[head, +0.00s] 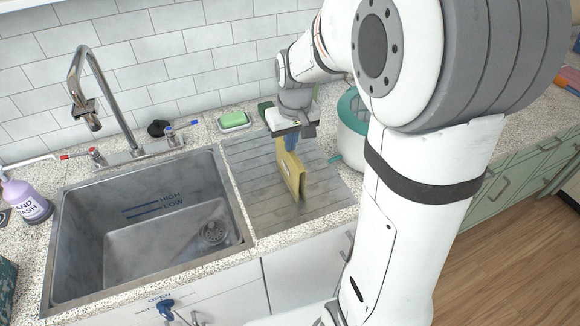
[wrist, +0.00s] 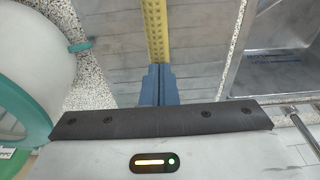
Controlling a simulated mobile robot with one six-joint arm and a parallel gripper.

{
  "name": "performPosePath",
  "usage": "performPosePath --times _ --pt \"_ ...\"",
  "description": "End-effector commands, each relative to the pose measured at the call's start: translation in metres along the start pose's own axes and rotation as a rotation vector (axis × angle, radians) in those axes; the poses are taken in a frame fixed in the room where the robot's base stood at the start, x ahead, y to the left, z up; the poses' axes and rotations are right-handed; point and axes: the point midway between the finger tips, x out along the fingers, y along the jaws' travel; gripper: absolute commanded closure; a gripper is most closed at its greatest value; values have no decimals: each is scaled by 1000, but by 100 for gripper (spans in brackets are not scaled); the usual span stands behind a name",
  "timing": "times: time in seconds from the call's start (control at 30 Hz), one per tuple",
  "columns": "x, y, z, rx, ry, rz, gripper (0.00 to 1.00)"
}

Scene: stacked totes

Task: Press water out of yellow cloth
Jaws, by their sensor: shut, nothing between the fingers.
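The yellow cloth (head: 292,172) is a folded slab standing on its edge on the grey ribbed drainboard (head: 325,185), right of the sink. It also shows in the wrist view as a narrow yellow strip (wrist: 158,30) just beyond my fingertips. My gripper (head: 290,146) is at the far upper end of the cloth, with its blue fingers pointing down. In the wrist view the fingers (wrist: 158,74) are closed together, in line with the strip. Whether they touch the cloth I cannot tell.
The empty steel sink (head: 130,215) with a tall faucet (head: 85,75) lies left of the drainboard. A green soap dish (head: 233,121) stands behind. A white and teal container (head: 352,125) stands close on the right. A purple soap bottle (head: 27,200) is at the far left.

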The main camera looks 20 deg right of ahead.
Motion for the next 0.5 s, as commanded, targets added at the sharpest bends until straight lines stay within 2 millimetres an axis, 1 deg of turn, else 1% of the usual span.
performPosePath --times 0.03,0.17,0.27,0.5 --pt "6 0 5 0 -18 -2 100" --pt "5 0 5 0 -18 -2 100" --pt "0 0 4 0 -17 -2 100" --pt "-22 0 -1 0 -10 -1 100"
